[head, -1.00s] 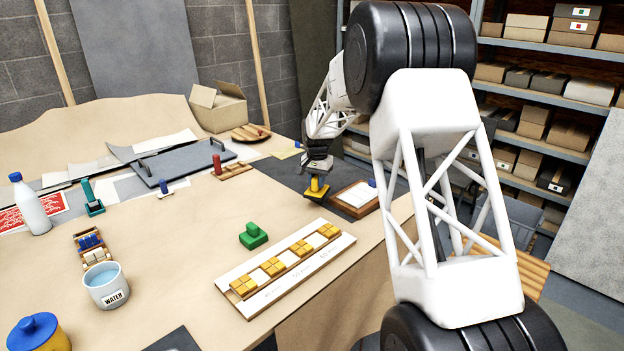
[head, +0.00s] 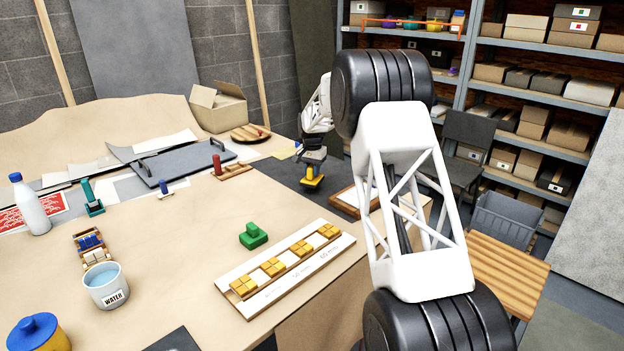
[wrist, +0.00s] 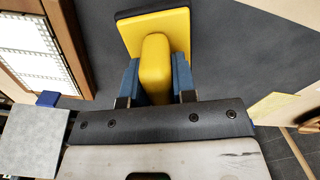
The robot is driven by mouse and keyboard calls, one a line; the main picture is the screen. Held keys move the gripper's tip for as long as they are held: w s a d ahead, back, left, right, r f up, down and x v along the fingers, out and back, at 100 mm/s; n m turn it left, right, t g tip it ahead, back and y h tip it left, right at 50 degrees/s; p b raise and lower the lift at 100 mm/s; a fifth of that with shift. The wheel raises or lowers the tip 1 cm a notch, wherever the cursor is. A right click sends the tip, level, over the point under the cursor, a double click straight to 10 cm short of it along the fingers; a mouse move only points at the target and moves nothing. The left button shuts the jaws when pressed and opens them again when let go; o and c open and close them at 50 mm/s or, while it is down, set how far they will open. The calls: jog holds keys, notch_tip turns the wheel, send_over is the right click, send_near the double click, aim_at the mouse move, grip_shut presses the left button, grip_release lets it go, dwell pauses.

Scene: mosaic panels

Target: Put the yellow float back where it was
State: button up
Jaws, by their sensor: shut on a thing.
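The yellow float (head: 313,176) has a flat rectangular plate and a raised yellow grip. In the wrist view the float (wrist: 155,65) shows its grip between the two blue fingers of my gripper (wrist: 155,85), which is shut on it. In the head view my gripper (head: 313,162) is above the float, at the far right of the table over a dark grey mat (head: 285,178). I cannot tell whether the plate touches the mat.
A wood-framed panel (head: 347,202) lies just right of the float, partly behind my arm. A green float (head: 253,236) and a tray with yellow tiles (head: 235,302) lie nearer. A red-handled tool (head: 217,165) is to the left. Bare tabletop (head: 180,240) lies left of the tray.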

aim_at(312, 178)
jog(key=shift+w, duration=0.1)
dwell(0.3)
jog(key=shift+f, duration=1.7)
jog(key=shift+f, duration=0.15)
jog(key=o, duration=0.8)
jog(key=shift+o, duration=0.2)
notch_tip(312, 178, up, 12)
jog(key=shift+f, duration=0.15)
jog(key=shift+r, duration=0.25)
